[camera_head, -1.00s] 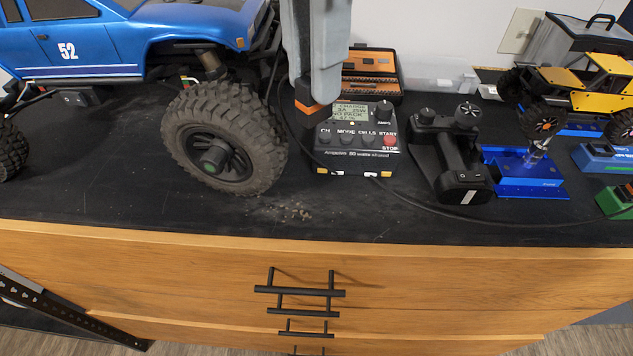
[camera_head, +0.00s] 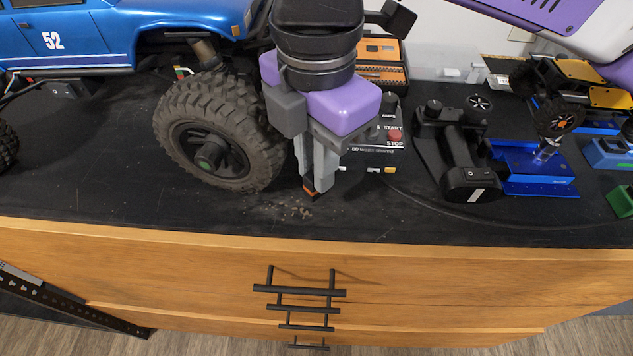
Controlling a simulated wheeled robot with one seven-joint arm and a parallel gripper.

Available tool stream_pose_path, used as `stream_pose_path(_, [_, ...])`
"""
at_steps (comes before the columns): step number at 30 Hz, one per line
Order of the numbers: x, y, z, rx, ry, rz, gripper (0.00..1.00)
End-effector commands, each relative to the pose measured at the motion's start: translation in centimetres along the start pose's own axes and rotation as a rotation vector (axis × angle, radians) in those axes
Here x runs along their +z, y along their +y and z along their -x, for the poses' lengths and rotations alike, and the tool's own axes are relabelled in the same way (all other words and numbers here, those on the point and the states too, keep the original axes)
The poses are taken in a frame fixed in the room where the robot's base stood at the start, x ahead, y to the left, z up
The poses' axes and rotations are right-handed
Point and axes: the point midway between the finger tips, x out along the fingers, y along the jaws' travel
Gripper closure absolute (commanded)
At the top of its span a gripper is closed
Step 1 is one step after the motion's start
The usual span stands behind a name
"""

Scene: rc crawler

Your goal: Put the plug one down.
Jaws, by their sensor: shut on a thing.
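My gripper (camera_head: 312,186) points down just right of the blue truck's front tyre, low over the black bench top. Most of the plug is hidden by the fingers. Its lower end is at or very near the bench top, and I cannot tell whether it touches. The charger (camera_head: 384,158) stands behind my gripper, which hides much of its front and its screen.
The blue truck (camera_head: 110,30) with its big tyre (camera_head: 215,130) is close on the left. A black controller (camera_head: 455,150), a blue stand (camera_head: 535,172) and a yellow crawler (camera_head: 570,85) are to the right. A cable (camera_head: 440,210) crosses the bench. The front strip is mostly clear, with dirt crumbs (camera_head: 285,209).

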Motion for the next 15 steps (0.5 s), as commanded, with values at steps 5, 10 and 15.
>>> stream_pose_path(5, [0.0, 0.0, -1.6, -0.001, -0.001, 0.001, 1.00])
stream_pose_path(10, [0.0, -0.1, -3.9, -0.001, -0.001, 0.001, 1.00])
stream_pose_path(15, [0.0, 0.0, -4.6, 0.001, 0.000, 0.001, 1.00])
